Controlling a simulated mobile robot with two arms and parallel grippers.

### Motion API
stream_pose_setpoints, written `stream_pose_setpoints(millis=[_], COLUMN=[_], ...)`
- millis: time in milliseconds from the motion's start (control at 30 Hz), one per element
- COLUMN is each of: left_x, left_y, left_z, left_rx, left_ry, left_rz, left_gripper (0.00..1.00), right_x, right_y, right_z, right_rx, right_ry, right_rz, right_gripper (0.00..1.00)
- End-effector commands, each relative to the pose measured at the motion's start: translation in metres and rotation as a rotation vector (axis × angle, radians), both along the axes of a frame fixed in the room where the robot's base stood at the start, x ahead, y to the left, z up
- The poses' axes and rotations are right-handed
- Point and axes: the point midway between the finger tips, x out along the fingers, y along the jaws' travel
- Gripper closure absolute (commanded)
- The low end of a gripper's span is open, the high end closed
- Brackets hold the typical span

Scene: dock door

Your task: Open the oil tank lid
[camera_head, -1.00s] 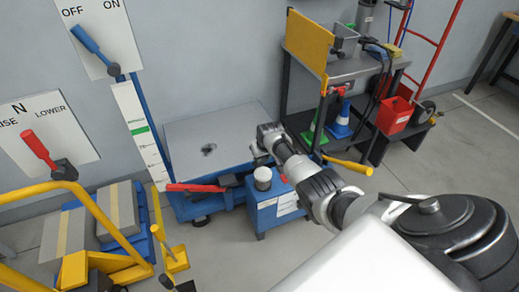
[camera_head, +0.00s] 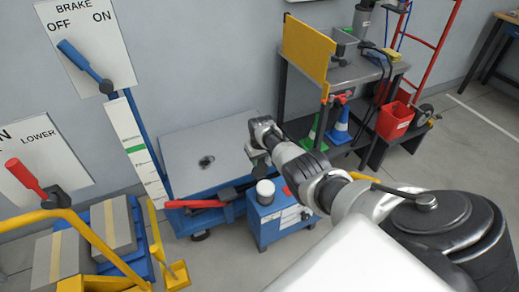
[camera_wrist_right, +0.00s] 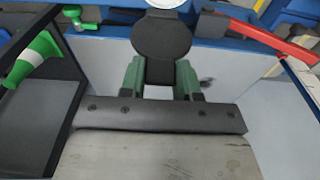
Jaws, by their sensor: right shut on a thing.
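The oil tank (camera_head: 280,222) is a blue box with a white label, standing on the floor near the blue lift table. A short white cylinder (camera_head: 265,192) rises from its top. My right gripper (camera_head: 258,162) is just behind and above this cylinder. In the right wrist view, its green fingers (camera_wrist_right: 160,78) are shut on the tab of a dark round disc (camera_wrist_right: 161,38), which looks like the lid. A white round shape (camera_wrist_right: 166,3) shows at the top edge beyond the disc. Whether the disc still touches the tank is unclear. My left gripper is not in view.
The lift table (camera_head: 207,150) with a red handle (camera_head: 195,204) is left of the tank. A workbench (camera_head: 345,78), green cone (camera_head: 311,130) and red bin (camera_head: 397,118) are at the right. Yellow rails (camera_head: 100,245) and lever panels (camera_head: 85,45) are left.

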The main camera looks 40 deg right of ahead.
Motion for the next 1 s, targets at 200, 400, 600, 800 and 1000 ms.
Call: stream_pose_setpoints(millis=[200,400,600,800,1000], left_x=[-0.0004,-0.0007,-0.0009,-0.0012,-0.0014], left_y=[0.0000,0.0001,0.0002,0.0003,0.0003], left_z=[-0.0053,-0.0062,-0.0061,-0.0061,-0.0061], left_rx=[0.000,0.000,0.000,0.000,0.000], left_ry=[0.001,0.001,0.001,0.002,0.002], left_rz=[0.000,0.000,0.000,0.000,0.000], left_gripper=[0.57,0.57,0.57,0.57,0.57], right_x=[0.0062,0.0072,0.0073,0.0073,0.0058], right_y=[-0.0016,-0.0017,-0.0017,-0.0016,-0.0012], right_z=[0.0008,0.0010,0.0013,0.0013,-0.0001], right_rx=[-0.005,-0.004,-0.004,-0.004,-0.003], right_ry=[-0.015,-0.017,-0.017,-0.017,-0.011], right_rz=[0.000,0.000,0.000,0.000,0.000], right_gripper=[1.00,1.00,1.00,0.64,0.43])
